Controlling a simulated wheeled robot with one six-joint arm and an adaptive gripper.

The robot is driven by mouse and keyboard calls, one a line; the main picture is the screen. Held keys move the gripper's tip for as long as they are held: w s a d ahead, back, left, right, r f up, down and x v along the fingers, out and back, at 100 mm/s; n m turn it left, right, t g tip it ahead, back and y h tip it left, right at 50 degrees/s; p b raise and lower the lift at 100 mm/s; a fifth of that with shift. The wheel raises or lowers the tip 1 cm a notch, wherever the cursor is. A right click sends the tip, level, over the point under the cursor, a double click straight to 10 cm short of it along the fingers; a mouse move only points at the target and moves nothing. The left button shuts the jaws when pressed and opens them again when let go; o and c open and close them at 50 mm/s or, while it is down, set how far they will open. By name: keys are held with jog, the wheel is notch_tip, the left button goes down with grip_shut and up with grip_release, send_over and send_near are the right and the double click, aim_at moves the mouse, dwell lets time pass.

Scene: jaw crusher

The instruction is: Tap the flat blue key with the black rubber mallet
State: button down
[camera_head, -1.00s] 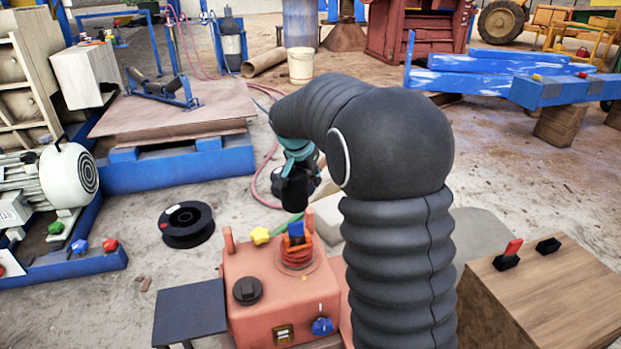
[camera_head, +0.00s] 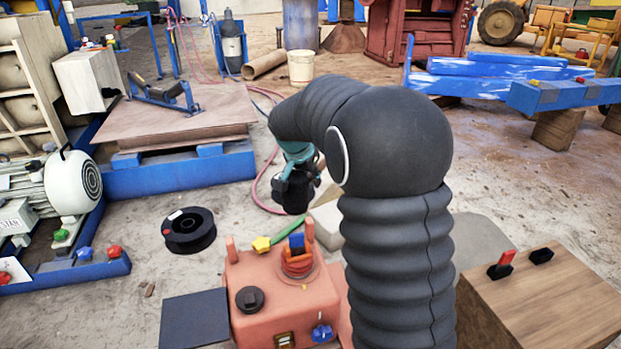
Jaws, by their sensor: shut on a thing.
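The flat blue key (camera_head: 297,241) stands upright in an orange coil-like collar on top of the salmon-red box (camera_head: 262,290). My gripper (camera_head: 302,172) is beyond the box and above it in the picture, below my teal wrist. It is shut on the black rubber mallet (camera_head: 292,196), a dark, rounded shape hanging at my arm's end. My arm hides part of the grip, and jaws and mallet are hard to separate. The mallet appears apart from the key.
The box also bears a black cap (camera_head: 250,299) and a blue lobed knob (camera_head: 322,332). A wooden block (camera_head: 540,300) with a red switch stands right. A black reel (camera_head: 189,230) lies left.

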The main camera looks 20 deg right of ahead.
jog(key=shift+r+p, duration=0.15)
jog(key=shift+p, duration=0.7)
jog(key=f+g+y+p, duration=0.1)
jog(key=p, duration=0.4)
jog(key=shift+f+g+y, duration=0.25)
jog(key=shift+g+y, duration=0.05)
jog(key=shift+y, duration=0.1)
jog(key=shift+f+g+y+p, duration=0.4)
jog(key=shift+f+g+y, duration=0.2)
jog(key=shift+f, duration=0.25)
notch_tip(320, 180, down, 7)
jog(key=t+h+b, duration=0.2)
jog(key=b, duration=1.1)
notch_tip(320, 180, up, 7)
jog(key=p, duration=0.4)
jog(key=shift+f, duration=0.15)
